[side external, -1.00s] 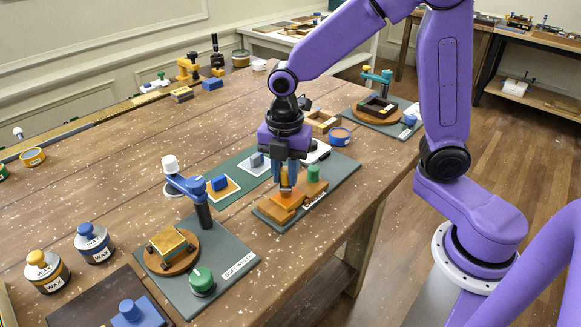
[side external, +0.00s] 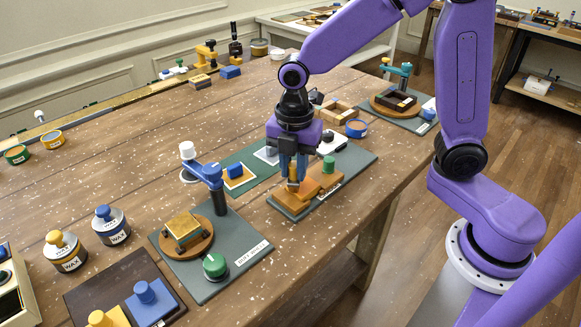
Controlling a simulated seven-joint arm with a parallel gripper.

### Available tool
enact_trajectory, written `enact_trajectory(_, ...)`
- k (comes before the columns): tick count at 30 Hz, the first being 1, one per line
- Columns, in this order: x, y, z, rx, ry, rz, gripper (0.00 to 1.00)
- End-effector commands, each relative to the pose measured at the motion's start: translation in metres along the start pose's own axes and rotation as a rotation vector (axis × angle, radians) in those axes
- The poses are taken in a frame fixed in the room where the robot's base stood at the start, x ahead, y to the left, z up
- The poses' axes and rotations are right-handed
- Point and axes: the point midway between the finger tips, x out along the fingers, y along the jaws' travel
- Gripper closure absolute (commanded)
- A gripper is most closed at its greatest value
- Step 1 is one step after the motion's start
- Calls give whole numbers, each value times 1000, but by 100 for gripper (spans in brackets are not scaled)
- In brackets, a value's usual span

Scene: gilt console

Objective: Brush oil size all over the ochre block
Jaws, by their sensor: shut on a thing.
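My gripper (side external: 292,180) points down over the grey mat in the middle of the table. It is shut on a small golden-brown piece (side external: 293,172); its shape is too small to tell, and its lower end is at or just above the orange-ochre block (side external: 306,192). I cannot tell whether they touch. The block lies on the near part of the grey mat (side external: 289,211), beside a tan wooden part with a green knob (side external: 328,163). I cannot make out any oil size on the block's surface.
A turntable with a gold-topped block (side external: 182,225) stands front left beside a blue post (side external: 212,175) and green knob (side external: 215,265). Wax jars (side external: 65,250) stand left. A blue tin (side external: 356,128) and wooden tray (side external: 335,113) are close behind my gripper. The table's middle left is clear.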

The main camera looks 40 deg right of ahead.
Motion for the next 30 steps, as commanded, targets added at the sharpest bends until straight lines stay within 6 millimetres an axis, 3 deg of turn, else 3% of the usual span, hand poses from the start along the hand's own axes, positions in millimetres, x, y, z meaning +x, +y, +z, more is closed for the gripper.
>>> enact_trajectory(26,0,-24,48,3,-1,-2,100)
enact_trajectory(30,-10,-23,48,0,0,4,100)
